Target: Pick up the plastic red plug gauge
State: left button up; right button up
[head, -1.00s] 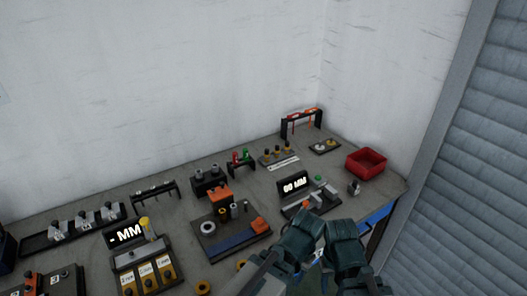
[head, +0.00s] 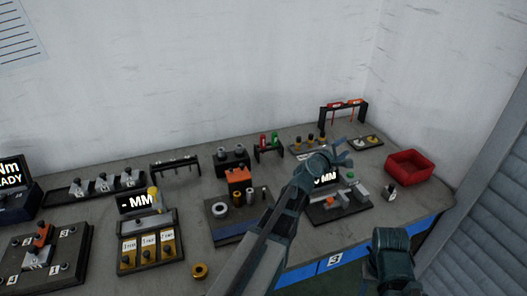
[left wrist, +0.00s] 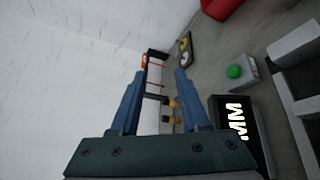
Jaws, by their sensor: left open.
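A black rack (head: 322,117) stands at the back right of the bench, with red-topped pieces (head: 334,106) hanging from its bar. A small black stand (head: 257,154) further left holds a red piece (head: 263,140) and a green piece beside it. I cannot tell for sure which red piece is the plug gauge. My left gripper (head: 343,154) is open and empty, above the bench in front of the rack. In the left wrist view, the rack (left wrist: 158,54) and its thin red pieces (left wrist: 155,65) show between the open fingers, beyond the tips.
A red bin (head: 410,165) sits at the right end of the bench. A block with brass-coloured knobs (head: 310,140) and a small black tray (head: 365,143) lie near the rack. A display fixture with a green button (head: 351,175) is below my left gripper.

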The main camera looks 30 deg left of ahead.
pick_arm(q)
jog(key=w+a+r+n+t+y+b, duration=0.1)
jog(key=a+n+y, duration=0.3)
jog(key=a+n, duration=0.3)
jog(key=w+a+r+n+t+y+b, duration=0.1)
jog(key=w+a+n+y, duration=0.2)
jog(key=a, duration=0.6)
jog(key=n+g+y, duration=0.4)
jog(key=n+y, duration=0.3)
jog(key=n, duration=0.6)
send_over(263, 138)
jog(key=v, duration=0.3)
notch_tip(263, 138, down, 2)
jog(key=shift+m, duration=0.3)
notch_tip(263, 138, down, 8)
jog(key=b, duration=0.9)
jog(key=shift+d+f, duration=0.1)
jog(key=shift+f, duration=0.05)
pick_arm(e)
notch_tip(263, 138, down, 12)
jog(key=shift+r, duration=0.15)
pick_arm(q)
jog(key=x, duration=0.7)
jog(key=shift+w+a+r, duration=0.2)
jog(key=shift+w, duration=0.05)
jog(key=shift+s, duration=0.1)
grip_shut()
